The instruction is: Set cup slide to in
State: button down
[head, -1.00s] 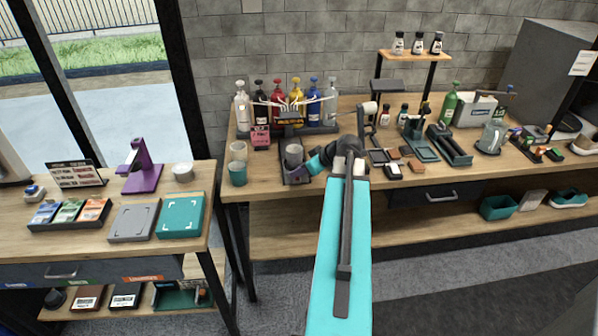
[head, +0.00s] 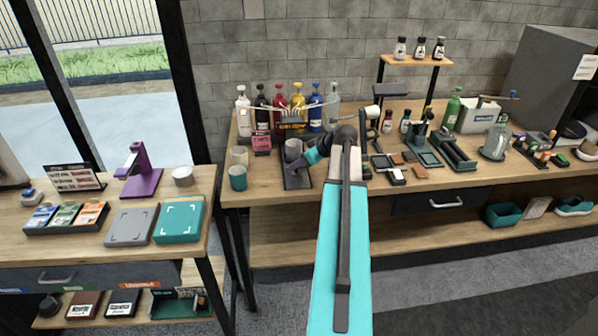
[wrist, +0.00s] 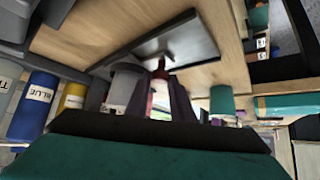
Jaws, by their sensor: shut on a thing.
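The cup slide is a dark tray (head: 297,181) on the back workbench, in front of the pump bottles. A grey cup (head: 293,150) stands upright at its far end, close to the bottles; it also shows in the wrist view (wrist: 121,88). My gripper (head: 299,165), with purple fingers, is low over the tray, just on the near side of the cup. It is shut on a small part of the slide, which the fingers mostly hide. In the wrist view a reddish piece (wrist: 160,76) shows between the fingers, with the dark tray (wrist: 190,45) beyond.
Two cups, one tan (head: 239,156) and one teal (head: 237,177), stand left of the tray. Several pump bottles (head: 297,105) with a dispenser rack stand behind it. Brushes, small boxes and trays (head: 428,159) crowd the bench to the right.

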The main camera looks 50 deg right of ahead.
aim_at(298, 156)
jog(key=shift+w+d+b, duration=0.7)
jog(key=shift+w+d, duration=0.75)
jog(key=shift+w, duration=0.25)
jog(key=c, duration=1.6)
grip_release()
jog(key=shift+s, duration=0.1)
jog(key=b+v, duration=0.2)
jog(key=v, duration=1.1)
jog(key=shift+s+r, duration=0.2)
jog(key=shift+r, duration=0.1)
